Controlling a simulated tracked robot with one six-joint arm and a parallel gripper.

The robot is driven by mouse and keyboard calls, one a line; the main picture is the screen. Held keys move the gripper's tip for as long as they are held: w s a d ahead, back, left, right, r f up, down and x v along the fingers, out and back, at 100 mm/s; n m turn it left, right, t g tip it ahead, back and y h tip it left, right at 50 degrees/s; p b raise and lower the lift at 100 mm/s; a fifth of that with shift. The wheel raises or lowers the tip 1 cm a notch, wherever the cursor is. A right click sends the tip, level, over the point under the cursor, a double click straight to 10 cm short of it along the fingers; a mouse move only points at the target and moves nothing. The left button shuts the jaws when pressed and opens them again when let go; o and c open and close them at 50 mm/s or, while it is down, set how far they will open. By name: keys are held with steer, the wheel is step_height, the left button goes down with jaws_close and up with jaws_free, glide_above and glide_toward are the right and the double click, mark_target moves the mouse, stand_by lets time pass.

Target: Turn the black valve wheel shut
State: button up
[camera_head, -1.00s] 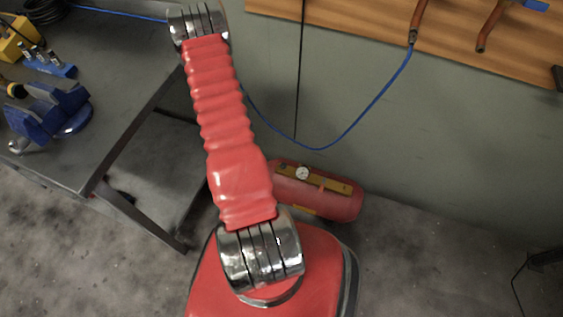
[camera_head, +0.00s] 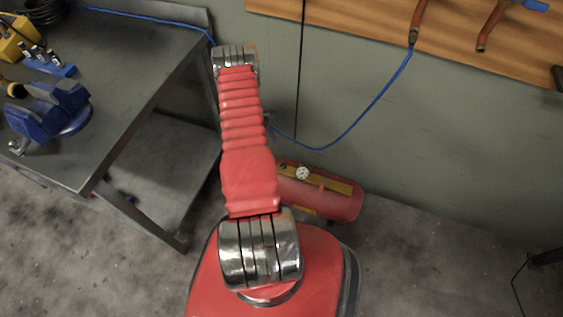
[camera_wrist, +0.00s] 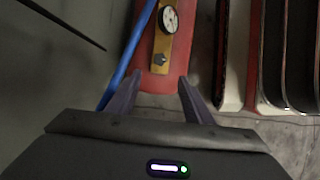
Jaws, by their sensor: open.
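A small dark knob (camera_wrist: 160,58), which looks like the valve wheel, sits on the yellow panel (camera_wrist: 158,44) of a red tank (camera_wrist: 178,75) in the wrist view. Its turn position is too small to tell. My gripper (camera_wrist: 158,84) is open and empty. The knob lies ahead of the gap between its two dark fingers, apart from them. In the head view the tank (camera_head: 345,203) lies on the floor against the wall, partly behind my red arm. The knob cannot be made out there, and my arm hides my gripper.
A white dial gauge (camera_wrist: 168,20) sits on the panel beyond the knob. A blue hose (camera_wrist: 128,55) runs close left of the tank. A grey metal bench (camera_head: 125,75) with a blue vise (camera_head: 48,115) stands left.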

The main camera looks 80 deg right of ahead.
mark_target(283, 165)
steer(key=x, duration=1.3)
steer(key=shift+f, duration=0.3)
steer(key=shift+c, duration=0.5)
steer(key=c, duration=0.9)
